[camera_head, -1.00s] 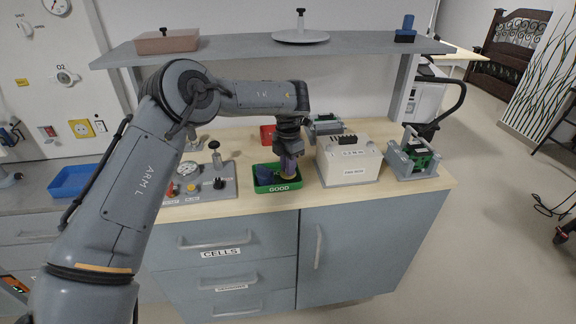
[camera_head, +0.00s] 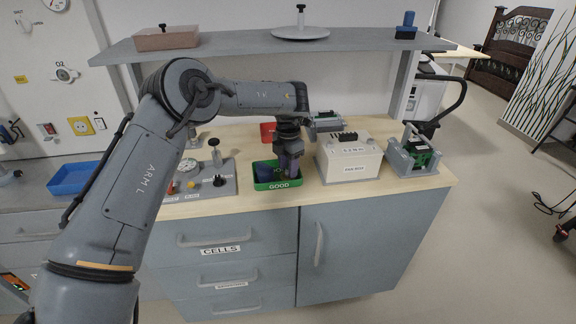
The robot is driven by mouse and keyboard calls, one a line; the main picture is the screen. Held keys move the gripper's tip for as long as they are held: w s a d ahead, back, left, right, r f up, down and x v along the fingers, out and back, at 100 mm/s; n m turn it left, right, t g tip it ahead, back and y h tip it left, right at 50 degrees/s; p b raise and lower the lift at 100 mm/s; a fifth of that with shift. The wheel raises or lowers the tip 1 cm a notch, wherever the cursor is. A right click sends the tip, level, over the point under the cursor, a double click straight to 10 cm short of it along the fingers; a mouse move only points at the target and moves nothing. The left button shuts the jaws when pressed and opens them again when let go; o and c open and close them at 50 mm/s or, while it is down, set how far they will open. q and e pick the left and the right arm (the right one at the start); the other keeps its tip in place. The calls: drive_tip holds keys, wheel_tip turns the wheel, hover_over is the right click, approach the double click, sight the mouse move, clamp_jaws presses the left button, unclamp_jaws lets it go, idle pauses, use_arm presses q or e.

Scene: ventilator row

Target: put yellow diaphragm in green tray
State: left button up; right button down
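The green tray (camera_head: 279,186) labelled GOOD sits near the front edge of the bench top. Dark blue or purple material shows inside its left part. My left gripper (camera_head: 291,170) points down at the right part of the tray, with its purplish fingertips low at or inside the rim. I cannot tell whether its fingers are open or shut, or whether they hold anything. No yellow diaphragm can be made out now; the gripper and tray wall hide part of the tray's inside. My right gripper is not in view.
A test panel (camera_head: 226,186) with knobs and a gauge stands left of the tray, and a white box (camera_head: 347,162) close on its right. A red bin (camera_head: 268,133) is behind. A grey-green fixture (camera_head: 416,158) stands farther right. A shelf (camera_head: 270,44) spans above.

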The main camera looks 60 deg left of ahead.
use_arm(q)
drive_tip(key=shift+r+p, duration=0.3)
drive_tip(key=shift+r, duration=0.35)
wheel_tip(320, 180, up, 6)
drive_tip(key=shift+f, duration=0.15)
wheel_tip(320, 180, up, 6)
drive_tip(key=p, duration=0.3)
